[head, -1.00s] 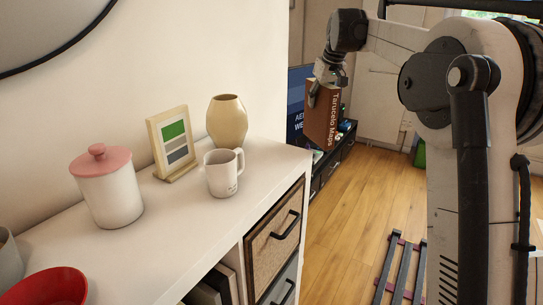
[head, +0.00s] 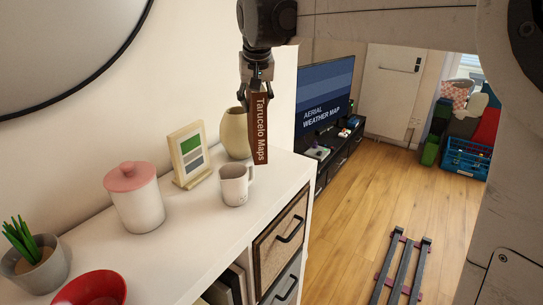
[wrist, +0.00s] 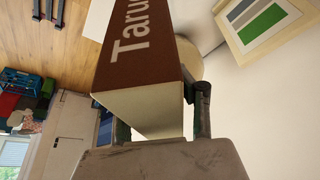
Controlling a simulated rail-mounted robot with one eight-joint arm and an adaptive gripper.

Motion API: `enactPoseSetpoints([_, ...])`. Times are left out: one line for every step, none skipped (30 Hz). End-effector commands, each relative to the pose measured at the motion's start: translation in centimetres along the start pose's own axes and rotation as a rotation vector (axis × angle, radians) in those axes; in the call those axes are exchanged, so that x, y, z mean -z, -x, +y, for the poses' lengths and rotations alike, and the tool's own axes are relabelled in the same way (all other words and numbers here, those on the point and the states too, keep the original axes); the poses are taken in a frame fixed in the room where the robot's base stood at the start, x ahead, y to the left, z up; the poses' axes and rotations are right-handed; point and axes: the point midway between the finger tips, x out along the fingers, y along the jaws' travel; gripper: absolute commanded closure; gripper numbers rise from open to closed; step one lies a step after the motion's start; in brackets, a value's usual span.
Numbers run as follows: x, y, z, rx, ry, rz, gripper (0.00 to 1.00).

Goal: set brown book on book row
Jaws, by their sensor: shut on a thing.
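The brown book (head: 260,130), with "Tarucelo Maps" on its spine, hangs upright from my gripper (head: 257,86) in the head view. My gripper is shut on its upper end. The book appears in front of the vase, near the right end of the white shelf top (head: 190,240). In the wrist view the brown cover and pale page edges of the book (wrist: 140,70) lie between the fingers. A few upright books (head: 232,284) show partly in an open compartment below the shelf top; most of that compartment is hidden.
On the shelf top stand a mug (head: 235,186), a tan vase (head: 234,134), a picture frame (head: 187,155), a pink-lidded jar (head: 136,200), a potted plant (head: 36,262) and a red bowl (head: 92,290). A wicker drawer (head: 280,240) is shut. The floor to the right is mostly open.

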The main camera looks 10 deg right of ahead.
Motion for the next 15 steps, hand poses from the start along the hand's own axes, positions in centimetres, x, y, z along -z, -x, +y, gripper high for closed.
enactPoseSetpoints([0.1, 0.0, 0.2, -0.002, -0.004, 0.000, 1.00])
enactPoseSetpoints([0.1, -0.2, 0.3, -0.003, -0.006, 0.000, 1.00])
enactPoseSetpoints([0.3, -0.5, 0.7, -0.003, -0.008, 0.000, 1.00])
enactPoseSetpoints([0.5, -0.8, 1.0, -0.004, -0.009, 0.000, 1.00])
enactPoseSetpoints([0.6, -1.2, 1.4, -0.004, -0.010, 0.000, 1.00])
enactPoseSetpoints([0.9, -1.8, 2.1, -0.004, -0.010, 0.000, 1.00])
enactPoseSetpoints([1.1, -2.3, 2.5, -0.004, -0.010, 0.000, 1.00])
enactPoseSetpoints([1.4, -2.7, 2.9, -0.003, -0.010, 0.000, 1.00])
enactPoseSetpoints([1.6, -3.3, 3.5, -0.003, -0.011, 0.000, 1.00])
enactPoseSetpoints([1.8, -3.7, 3.9, -0.003, -0.010, 0.000, 1.00])
enactPoseSetpoints([2.0, -4.2, 4.3, -0.003, -0.009, 0.000, 1.00])
enactPoseSetpoints([2.3, -4.8, 4.9, -0.003, -0.010, 0.000, 1.00])
enactPoseSetpoints([2.5, -5.2, 5.3, -0.004, -0.009, 0.000, 1.00])
enactPoseSetpoints([2.7, -5.7, 5.8, -0.004, -0.009, 0.000, 1.00])
enactPoseSetpoints([3.0, -6.2, 6.3, -0.003, -0.009, 0.000, 1.00])
